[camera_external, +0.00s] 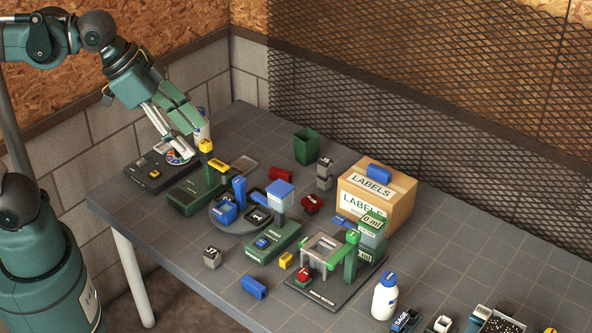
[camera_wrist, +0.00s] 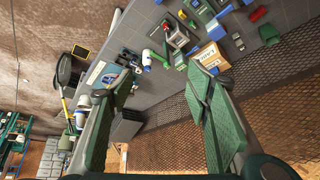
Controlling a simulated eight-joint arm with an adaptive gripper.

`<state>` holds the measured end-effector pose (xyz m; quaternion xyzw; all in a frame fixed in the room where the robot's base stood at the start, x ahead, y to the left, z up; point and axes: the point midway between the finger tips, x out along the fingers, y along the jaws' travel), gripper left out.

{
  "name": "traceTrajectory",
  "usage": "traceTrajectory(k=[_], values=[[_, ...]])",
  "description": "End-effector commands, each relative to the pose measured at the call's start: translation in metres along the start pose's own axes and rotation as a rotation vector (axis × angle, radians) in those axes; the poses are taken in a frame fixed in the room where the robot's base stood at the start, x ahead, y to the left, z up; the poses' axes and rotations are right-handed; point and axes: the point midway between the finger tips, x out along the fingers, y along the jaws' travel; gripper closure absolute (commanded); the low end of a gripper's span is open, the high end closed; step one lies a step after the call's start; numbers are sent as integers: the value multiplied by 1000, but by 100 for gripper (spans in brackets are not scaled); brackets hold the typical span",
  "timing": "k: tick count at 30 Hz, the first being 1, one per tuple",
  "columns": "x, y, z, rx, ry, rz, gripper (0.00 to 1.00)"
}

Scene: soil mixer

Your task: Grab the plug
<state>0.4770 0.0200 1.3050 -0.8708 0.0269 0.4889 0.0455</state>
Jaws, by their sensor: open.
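I cannot tell for certain which object is the plug. Candidates are several small blocks on the grey table: a yellow block (camera_external: 205,146) near a green device, a blue block (camera_external: 254,287) at the front, and a yellow block (camera_external: 286,261) in the middle. My gripper (camera_external: 184,133) is at the table's far left, above a dark panel with a round dial, close to the upper yellow block. In the wrist view my gripper (camera_wrist: 162,80) has its green fingers wide apart, with nothing held between them.
A cardboard labels box (camera_external: 372,203) and an open green bin (camera_external: 306,146) stand toward the back. A mixer stand (camera_external: 335,270) and white bottle (camera_external: 384,298) stand at the front right. A mesh wall (camera_external: 420,90) closes the back. Some table shows bare at the front left.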

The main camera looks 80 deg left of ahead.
Motion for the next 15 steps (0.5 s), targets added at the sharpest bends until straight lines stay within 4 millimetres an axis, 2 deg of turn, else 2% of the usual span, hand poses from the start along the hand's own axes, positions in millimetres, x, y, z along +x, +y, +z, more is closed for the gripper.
traceTrajectory(k=[15], values=[[16,-54,-72,170,-103,50,51]])
